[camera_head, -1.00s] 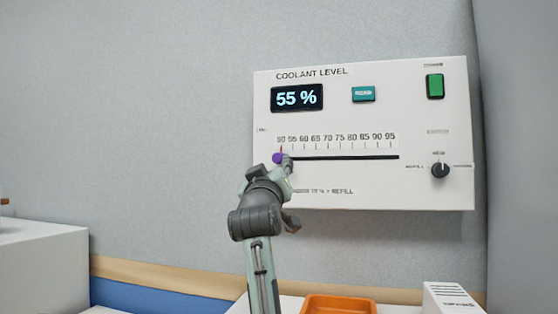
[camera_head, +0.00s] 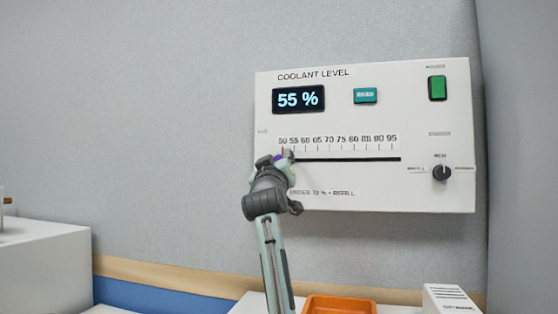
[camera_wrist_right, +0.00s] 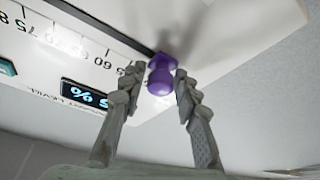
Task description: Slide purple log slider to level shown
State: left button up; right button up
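The white coolant panel (camera_head: 400,185) hangs on the wall with a dark horizontal slot (camera_head: 350,159) under a scale from 50 to 95. The purple slider knob (camera_head: 279,157) sits at the slot's low left end, mostly hidden by my right gripper (camera_head: 283,157) in the head view. In the right wrist view the knob (camera_wrist_right: 161,77) stands between the two fingertips of my right gripper (camera_wrist_right: 159,73). The fingers are apart, one on each side; a narrow gap shows on the left, and contact on the right is unclear. The display (camera_head: 298,99) reads 55 %. My left gripper is not in view.
The panel also has a teal button (camera_head: 365,96), a green switch (camera_head: 437,88) and a black dial (camera_head: 441,172). An orange tray (camera_head: 340,304) and a white box (camera_head: 452,299) are below. The slot is clear to the right of the knob.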

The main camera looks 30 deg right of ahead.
grip_shut()
jog(key=shift+s+d+f, duration=0.1)
jog(key=shift+s+d, duration=0.9)
jog(key=shift+s, duration=0.15)
jog(key=shift+o, duration=2)
grip_release()
jog(key=shift+w+a, duration=0.1)
jog(key=v, duration=1.2)
